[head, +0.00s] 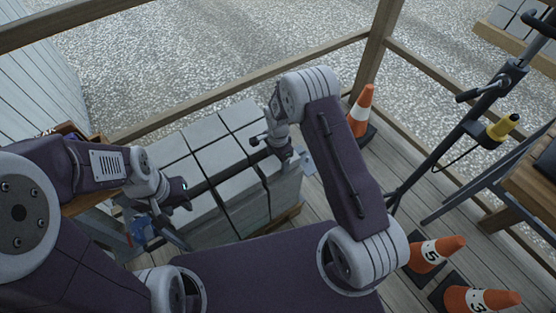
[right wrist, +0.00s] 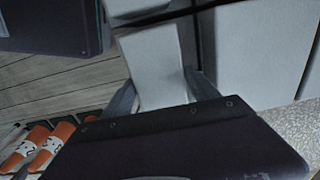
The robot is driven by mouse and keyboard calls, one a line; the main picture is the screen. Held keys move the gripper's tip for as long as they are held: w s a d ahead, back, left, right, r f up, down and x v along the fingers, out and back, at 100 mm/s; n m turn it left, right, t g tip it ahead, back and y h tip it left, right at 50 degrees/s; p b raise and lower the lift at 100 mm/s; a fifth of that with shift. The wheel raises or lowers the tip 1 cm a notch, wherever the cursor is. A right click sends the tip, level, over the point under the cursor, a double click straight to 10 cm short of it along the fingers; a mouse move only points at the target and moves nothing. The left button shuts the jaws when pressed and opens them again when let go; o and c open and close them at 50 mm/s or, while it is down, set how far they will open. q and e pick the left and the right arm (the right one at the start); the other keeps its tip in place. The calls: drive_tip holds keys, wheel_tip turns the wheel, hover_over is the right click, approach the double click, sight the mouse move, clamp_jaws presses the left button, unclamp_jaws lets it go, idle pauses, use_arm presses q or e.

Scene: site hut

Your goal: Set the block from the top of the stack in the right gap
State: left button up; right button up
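Large pale grey blocks (head: 207,133) stand packed in a stack in the middle of the head view, with dark gaps between them. My right gripper (head: 284,152) is low over the right end of the stack, its fingers mostly hidden. In the right wrist view, its two fingers (right wrist: 160,86) lie against opposite sides of a narrow pale block (right wrist: 153,55). A dark gap runs along that block's right side. My left gripper (head: 157,232) is open and empty at the left of the stack, pointing down.
A wooden pallet edge (head: 290,217) shows under the stack. Orange cones (head: 433,250) stand on the deck at the right, and another (head: 361,105) by the railing post. A stand with a yellow item (head: 503,127) is further right. Bare decking lies right of the stack.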

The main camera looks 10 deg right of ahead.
drive_tip(key=shift+o, duration=1.3)
drive_tip(key=shift+s, duration=0.1)
wheel_tip(320, 180, up, 9)
drive_tip(key=p, duration=0.3)
drive_tip(key=shift+f, duration=0.2)
drive_tip(key=shift+r, duration=0.2)
drive_tip(key=shift+d, duration=0.1)
